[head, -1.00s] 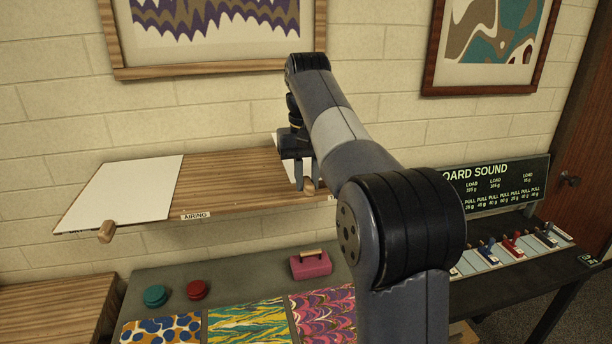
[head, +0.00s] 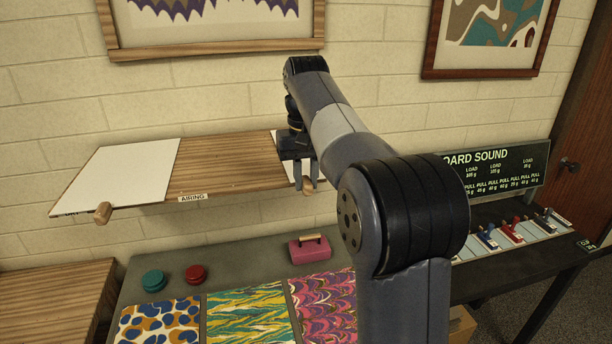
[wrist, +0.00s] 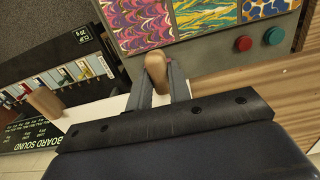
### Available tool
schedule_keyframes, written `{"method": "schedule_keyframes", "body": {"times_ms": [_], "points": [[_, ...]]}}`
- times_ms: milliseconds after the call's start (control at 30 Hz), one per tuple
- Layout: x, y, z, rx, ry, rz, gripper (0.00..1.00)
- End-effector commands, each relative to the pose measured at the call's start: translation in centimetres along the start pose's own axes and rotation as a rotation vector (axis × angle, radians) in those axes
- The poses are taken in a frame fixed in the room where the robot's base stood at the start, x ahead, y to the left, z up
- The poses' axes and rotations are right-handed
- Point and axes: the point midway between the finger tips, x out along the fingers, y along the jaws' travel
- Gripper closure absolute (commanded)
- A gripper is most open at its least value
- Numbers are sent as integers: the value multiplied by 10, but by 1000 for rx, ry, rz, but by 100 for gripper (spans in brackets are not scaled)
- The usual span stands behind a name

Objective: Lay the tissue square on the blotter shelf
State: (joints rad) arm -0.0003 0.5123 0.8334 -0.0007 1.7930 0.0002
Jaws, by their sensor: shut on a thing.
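The wooden shelf (head: 222,168) on the wall carries an "AIRING" label. A white flat panel (head: 125,172) covers its left end, with a wooden knob (head: 103,213) at the front. My gripper (head: 305,186) is at the shelf's front edge, its fingers shut on another wooden knob (head: 309,185). That held knob (wrist: 156,68) also shows between the fingers in the wrist view. A white surface (wrist: 95,108) lies beside and behind the fingers there, partly hidden by my gripper. I cannot tell for certain which white piece, if any, is the tissue square.
Below are a pink box with handle (head: 310,250), red (head: 195,273) and teal (head: 154,281) round knobs, and patterned marbling trays (head: 247,315). A "BOARD SOUND" sign (head: 500,180) and coloured levers (head: 512,232) stand at right. The shelf's middle is bare wood.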

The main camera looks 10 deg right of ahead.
Motion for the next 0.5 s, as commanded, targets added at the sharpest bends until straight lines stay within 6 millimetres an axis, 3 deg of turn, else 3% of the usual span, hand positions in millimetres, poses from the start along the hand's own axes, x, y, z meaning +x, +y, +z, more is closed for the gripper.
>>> {"method": "schedule_keyframes", "body": {"times_ms": [100, 133, 400, 500], "points": [[0, 0, 0, 0, 0, 0, 100], [0, 0, 0, 0, 0, 0, 79], [0, 0, 0, 0, 0, 0, 57], [0, 0, 0, 0, 0, 0, 56]]}}
